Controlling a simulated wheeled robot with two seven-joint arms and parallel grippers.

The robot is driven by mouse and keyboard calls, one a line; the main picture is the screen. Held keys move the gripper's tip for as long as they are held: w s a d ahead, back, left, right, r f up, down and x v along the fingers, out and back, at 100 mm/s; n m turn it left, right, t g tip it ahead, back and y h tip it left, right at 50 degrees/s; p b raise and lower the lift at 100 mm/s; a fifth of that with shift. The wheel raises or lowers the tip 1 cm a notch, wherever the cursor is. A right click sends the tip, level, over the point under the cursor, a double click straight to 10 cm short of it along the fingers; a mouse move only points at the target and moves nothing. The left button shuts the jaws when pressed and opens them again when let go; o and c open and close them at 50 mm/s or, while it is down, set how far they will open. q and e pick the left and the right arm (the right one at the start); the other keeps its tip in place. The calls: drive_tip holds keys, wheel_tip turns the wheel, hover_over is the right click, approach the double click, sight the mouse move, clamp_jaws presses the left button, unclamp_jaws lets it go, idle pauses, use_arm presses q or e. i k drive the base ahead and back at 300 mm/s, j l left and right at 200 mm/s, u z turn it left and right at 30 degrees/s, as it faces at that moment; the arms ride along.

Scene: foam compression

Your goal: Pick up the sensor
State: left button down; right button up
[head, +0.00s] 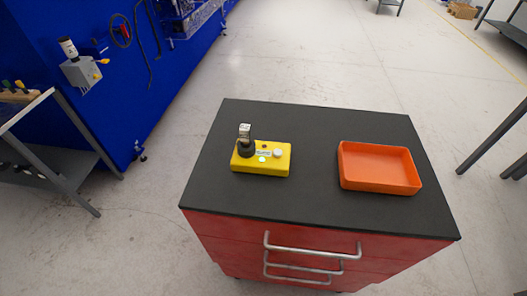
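A small upright device, silver on top with a black round base, stands on the left part of a yellow box; it looks like the sensor (245,140). The yellow box (280,170) has a lit green button, a white knob and a small label on its top. It sits on the black top of a red drawer cabinet (315,205), left of centre. Neither of my grippers shows in the head view.
An empty orange tray (380,188) sits on the right of the cabinet top, with a clear gap between it and the yellow box. A blue tool wall (90,100) and a grey side table (50,160) stand at the left. Table legs (490,140) show at the right.

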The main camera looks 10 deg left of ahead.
sight(245, 131)
drive_tip(key=j+z, duration=0.4)
drive_tip(key=k+j+z, duration=0.1)
drive_tip(key=j+z, duration=0.35)
drive_tip(key=k+j+z, duration=0.15)
drive_tip(key=j+z, duration=0.25)
drive_tip(key=k+j+z, duration=0.25)
drive_tip(key=j+z, duration=0.15)
